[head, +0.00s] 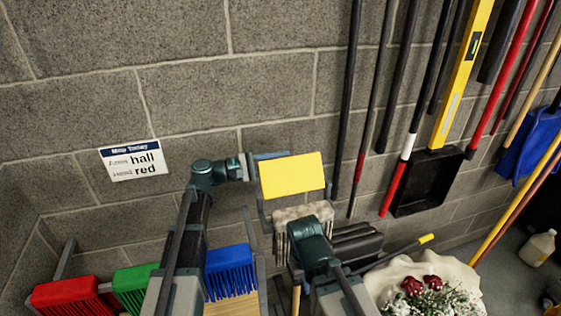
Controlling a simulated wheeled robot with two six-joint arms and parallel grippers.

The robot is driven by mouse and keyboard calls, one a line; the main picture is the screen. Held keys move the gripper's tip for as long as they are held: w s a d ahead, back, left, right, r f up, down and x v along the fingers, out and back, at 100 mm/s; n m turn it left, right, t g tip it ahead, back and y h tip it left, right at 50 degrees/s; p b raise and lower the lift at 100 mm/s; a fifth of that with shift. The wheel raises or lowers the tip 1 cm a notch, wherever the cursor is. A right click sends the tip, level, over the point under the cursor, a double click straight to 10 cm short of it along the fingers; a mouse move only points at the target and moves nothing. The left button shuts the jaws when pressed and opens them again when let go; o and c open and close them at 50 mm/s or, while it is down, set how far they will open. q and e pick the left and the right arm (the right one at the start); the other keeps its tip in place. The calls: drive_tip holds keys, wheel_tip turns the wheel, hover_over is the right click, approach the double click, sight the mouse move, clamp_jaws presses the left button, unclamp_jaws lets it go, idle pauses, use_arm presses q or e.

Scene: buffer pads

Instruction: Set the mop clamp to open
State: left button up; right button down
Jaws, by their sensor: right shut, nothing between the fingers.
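A yellow rectangular plate (291,174) stands in front of the wall at the middle of the head view. A grey metal frame shows around its left and lower edges. My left gripper (262,160) is at the plate's left edge; its fingers are partly hidden, so I cannot tell whether it holds the plate. My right gripper (308,228) is shut and empty below the plate, in front of a pale speckled pad (302,211). A dark lever with a yellow tip (426,239) sticks out at the right. I cannot tell for certain which part is the mop clamp.
A wall sign (133,160) reads "hall" and "red". Red (66,292), green (133,283) and blue (229,258) brush heads stand at lower left. Long handles and a black dustpan (425,182) line the right wall.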

use_arm(q)
clamp_jaws()
idle(1.1)
